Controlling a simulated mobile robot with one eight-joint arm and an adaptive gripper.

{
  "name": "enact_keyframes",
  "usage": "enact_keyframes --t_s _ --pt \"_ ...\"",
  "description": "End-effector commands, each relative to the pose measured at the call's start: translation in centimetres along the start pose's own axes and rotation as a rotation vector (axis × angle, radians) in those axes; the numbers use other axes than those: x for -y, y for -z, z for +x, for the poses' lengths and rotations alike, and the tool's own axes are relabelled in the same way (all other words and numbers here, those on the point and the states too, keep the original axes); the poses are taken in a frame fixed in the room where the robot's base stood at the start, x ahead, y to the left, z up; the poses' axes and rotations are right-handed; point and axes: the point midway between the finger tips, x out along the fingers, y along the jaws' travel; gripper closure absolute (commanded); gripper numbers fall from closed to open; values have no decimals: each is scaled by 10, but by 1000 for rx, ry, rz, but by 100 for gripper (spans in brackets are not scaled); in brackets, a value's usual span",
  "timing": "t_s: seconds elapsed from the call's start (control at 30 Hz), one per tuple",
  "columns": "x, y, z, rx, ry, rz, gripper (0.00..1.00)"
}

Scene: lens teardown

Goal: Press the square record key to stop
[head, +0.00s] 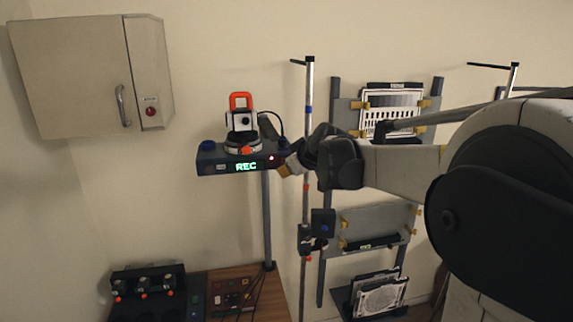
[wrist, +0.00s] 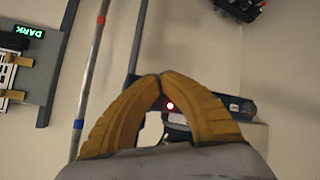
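The recorder unit (head: 215,157) is a dark box on a post, with a camera-like device (head: 240,122) on top. Its display (head: 246,166) reads REC in green, and a red light (head: 271,158) glows at the right of its front. My gripper (head: 284,170) is at the unit's right end; I cannot tell whether it touches. In the wrist view the yellow fingertips (wrist: 160,76) meet with nothing between them. The red light (wrist: 170,105) shows just past the fingers there. I cannot make out the square record key for certain; the fingers may hide it.
A thin striped pole (head: 307,115) stands right beside my gripper. A rack (head: 335,225) with framed plates is to the right. A wall cabinet (head: 75,75) hangs at upper left. A wooden bench (head: 245,280) with cables is below. The wall left of the unit is clear.

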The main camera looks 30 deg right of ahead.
Motion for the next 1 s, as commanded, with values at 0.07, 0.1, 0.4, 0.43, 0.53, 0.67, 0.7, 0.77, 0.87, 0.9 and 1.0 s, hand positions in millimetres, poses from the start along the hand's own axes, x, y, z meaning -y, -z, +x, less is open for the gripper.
enact_keyframes --t_s 0.07,0.1,0.4,0.43,0.53,0.67,0.7,0.77,0.87,0.9,1.0 --pt "0 0 1 0 0 0 100" --pt "-1 1 1 0 0 0 100" --pt "1 0 -1 0 0 0 100" --pt "1 -1 -2 0 0 0 100" --pt "4 -3 -6 0 0 0 100" --pt "7 -6 -12 0 0 0 100" --pt "7 -7 -13 0 0 0 100" --pt "7 -7 -13 0 0 0 100" --pt "7 -7 -13 0 0 0 100" --pt "7 -7 -13 0 0 0 100" --pt "8 -8 -14 0 0 0 100"
